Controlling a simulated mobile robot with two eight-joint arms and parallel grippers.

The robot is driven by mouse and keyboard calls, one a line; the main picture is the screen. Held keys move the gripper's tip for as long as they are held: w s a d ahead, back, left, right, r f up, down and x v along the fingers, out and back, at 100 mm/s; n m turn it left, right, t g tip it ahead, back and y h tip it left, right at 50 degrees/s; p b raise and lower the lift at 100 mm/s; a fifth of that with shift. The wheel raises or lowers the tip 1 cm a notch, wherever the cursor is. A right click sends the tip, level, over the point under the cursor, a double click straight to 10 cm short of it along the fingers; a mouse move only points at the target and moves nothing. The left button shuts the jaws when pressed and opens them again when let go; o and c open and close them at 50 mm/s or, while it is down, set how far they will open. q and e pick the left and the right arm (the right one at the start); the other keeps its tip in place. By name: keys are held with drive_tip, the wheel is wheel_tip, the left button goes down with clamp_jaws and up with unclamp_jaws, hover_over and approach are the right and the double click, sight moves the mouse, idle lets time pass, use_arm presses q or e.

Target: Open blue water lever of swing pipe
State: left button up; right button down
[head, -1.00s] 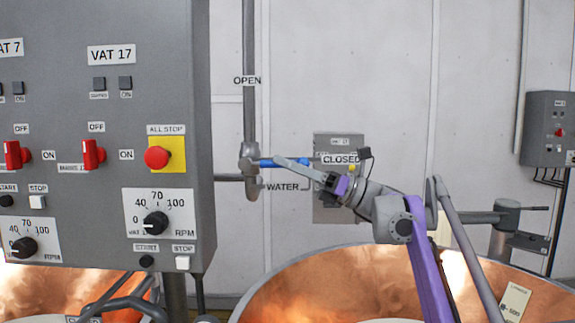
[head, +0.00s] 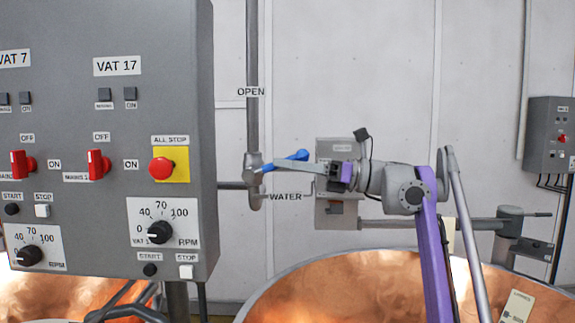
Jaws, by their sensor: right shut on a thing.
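The blue water lever (head: 296,156) sits on a grey valve (head: 253,166) in a vertical pipe (head: 252,50). It slopes up to the right from the valve, between the OPEN label (head: 251,92) above and the WATER label (head: 286,197) below. My right gripper (head: 276,166) comes in from the right with its fingers at the lever near the valve, shut on it. The fingers hide part of the lever. No CLOSED label shows now. My left gripper is not in view.
A grey control panel (head: 118,205) with red switches and a red stop button fills the left. A copper vat (head: 345,285) lies below my right arm. A grey box (head: 335,215) is on the wall behind the gripper. The wall above the arm is clear.

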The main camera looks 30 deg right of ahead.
drive_tip(key=shift+f, duration=0.1)
drive_tip(key=c, duration=0.8)
unclamp_jaws()
drive_tip(key=shift+d, duration=0.15)
drive_tip(key=v, duration=1)
drive_tip(key=shift+s+d, duration=0.2)
drive_tip(key=shift+d, duration=0.1)
drive_tip(key=shift+c, duration=0.2)
